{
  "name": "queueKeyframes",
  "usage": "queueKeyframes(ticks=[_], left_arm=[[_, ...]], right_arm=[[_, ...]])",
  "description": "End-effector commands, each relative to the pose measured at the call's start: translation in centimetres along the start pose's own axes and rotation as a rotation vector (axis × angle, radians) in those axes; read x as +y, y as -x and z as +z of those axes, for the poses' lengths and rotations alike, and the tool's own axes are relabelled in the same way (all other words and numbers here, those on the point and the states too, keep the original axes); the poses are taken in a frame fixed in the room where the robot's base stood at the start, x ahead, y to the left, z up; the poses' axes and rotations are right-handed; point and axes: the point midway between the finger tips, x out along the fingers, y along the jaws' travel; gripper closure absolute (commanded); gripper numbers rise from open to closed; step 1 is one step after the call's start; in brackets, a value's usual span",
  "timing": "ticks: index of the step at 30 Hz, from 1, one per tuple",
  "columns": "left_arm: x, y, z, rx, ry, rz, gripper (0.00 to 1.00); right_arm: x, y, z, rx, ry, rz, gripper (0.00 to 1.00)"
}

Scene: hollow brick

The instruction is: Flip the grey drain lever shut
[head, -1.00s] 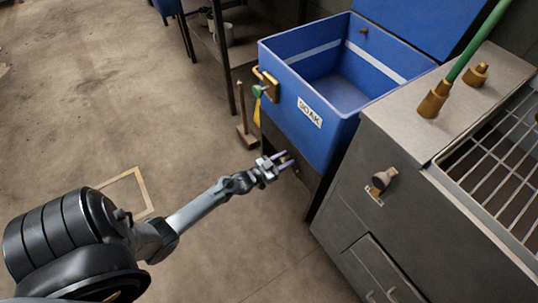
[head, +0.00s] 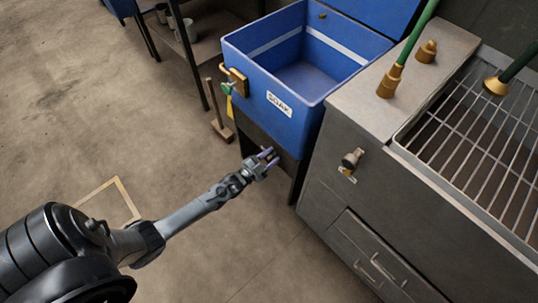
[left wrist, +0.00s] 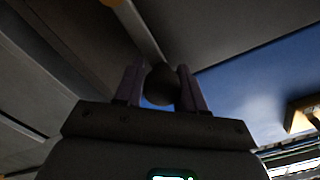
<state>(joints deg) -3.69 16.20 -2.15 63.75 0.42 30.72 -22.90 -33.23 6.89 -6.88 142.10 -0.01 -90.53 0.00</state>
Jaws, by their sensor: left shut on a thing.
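The blue soak tank (head: 290,125) stands right of centre in the head view, with a white SOAK label on its front. My left gripper (head: 269,155) is at the lower front of the tank, below the label. In the left wrist view, its two purplish fingers (left wrist: 160,88) are shut on a dark round knob (left wrist: 162,84), which looks like the end of the grey drain lever. The rest of the lever is hidden in the head view, so its angle cannot be told. My right gripper is not in view.
A brass valve (head: 235,82) with a green handle and yellow tag sits on the tank's left side. A grey metal cabinet (head: 330,190) with a knob (head: 352,158) and grate (head: 480,150) stands to the right. The floor (head: 100,90) at left is mostly clear.

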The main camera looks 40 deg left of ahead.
Motion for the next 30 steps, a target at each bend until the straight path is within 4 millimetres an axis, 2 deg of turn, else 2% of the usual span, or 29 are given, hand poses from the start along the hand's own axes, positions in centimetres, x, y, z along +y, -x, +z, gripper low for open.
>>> queueKeyframes(ticks=[1, 12, 13, 17, 26, 30], left_arm=[[0.19, 0.3, 0.64, -0.017, -0.008, 0.004, 1.0], [0.23, 0.33, 0.68, -0.017, -0.011, 0.004, 1.0], [0.23, 0.33, 0.68, -0.017, -0.011, 0.004, 0.58], [0.19, 0.27, 0.54, -0.013, -0.01, 0.003, 0.39], [0.11, 0.2, 0.19, -0.006, -0.007, 0.002, 0.39], [0.02, 1.01, 0.06, -0.005, -0.007, 0.001, 0.39]], right_arm=[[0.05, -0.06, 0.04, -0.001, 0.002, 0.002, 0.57], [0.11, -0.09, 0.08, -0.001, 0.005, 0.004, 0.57], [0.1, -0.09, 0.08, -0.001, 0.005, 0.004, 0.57], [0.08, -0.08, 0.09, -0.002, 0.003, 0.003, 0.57], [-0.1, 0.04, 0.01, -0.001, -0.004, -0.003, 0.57], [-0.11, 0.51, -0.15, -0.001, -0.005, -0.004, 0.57]])
